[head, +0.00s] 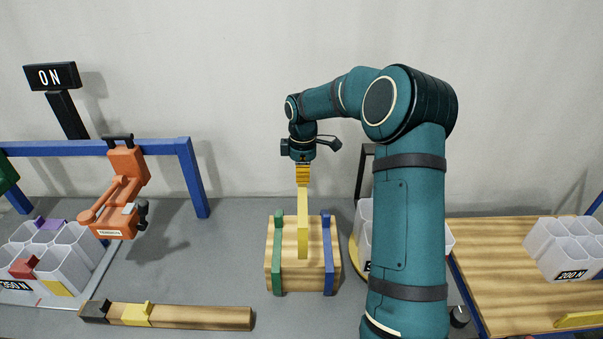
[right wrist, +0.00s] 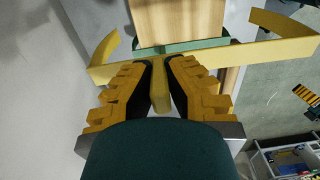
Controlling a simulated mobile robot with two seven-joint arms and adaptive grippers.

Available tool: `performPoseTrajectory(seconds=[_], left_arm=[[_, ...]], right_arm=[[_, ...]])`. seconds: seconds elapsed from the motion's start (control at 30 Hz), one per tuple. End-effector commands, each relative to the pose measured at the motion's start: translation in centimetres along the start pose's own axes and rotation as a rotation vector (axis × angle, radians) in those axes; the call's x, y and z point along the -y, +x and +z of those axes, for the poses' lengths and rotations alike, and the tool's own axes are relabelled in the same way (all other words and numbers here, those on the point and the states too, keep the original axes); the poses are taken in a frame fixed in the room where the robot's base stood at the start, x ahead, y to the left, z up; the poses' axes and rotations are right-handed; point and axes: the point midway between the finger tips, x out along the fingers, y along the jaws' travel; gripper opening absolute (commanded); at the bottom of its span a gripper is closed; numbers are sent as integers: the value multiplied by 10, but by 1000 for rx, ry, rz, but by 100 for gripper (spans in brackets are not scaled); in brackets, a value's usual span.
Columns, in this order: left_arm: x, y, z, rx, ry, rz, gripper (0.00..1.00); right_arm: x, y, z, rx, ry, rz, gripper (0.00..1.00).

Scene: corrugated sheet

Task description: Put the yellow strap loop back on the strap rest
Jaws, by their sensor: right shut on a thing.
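My right gripper (head: 303,172) is shut on the yellow strap loop (head: 303,228), above the wooden block. In the right wrist view, the fingers (right wrist: 160,85) pinch a short part of the yellow strap (right wrist: 275,52), and its bands spread to both sides. In the head view the strap hangs upright between the block's green strap (head: 278,255) and blue strap (head: 328,255). I cannot tell whether it touches the block. A wooden bar (head: 205,317) at the front left carries a black and a yellow clip; I cannot tell if it is the strap rest. My left gripper is not in view.
An orange tool (head: 125,190) hangs from a blue frame (head: 197,185) at left. White divided bins (head: 75,270) stand below it. Another bin (head: 567,248) stands on the wooden table (head: 490,270) at right. My right arm hides part of a bin beside the block.

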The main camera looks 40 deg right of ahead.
Motion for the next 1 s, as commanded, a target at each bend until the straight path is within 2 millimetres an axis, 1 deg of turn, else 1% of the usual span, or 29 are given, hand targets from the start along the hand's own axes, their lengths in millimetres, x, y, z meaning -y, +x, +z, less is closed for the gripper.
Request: performPoseTrajectory(seconds=[0.13,0.17,1.0], left_arm=[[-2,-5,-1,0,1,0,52],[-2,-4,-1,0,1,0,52],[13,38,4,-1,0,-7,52]], right_arm=[[0,-2,1,-1,0,-4,0],[0,0,1,-2,-1,-5,0],[-1,70,1,-1,0,-5,0]])
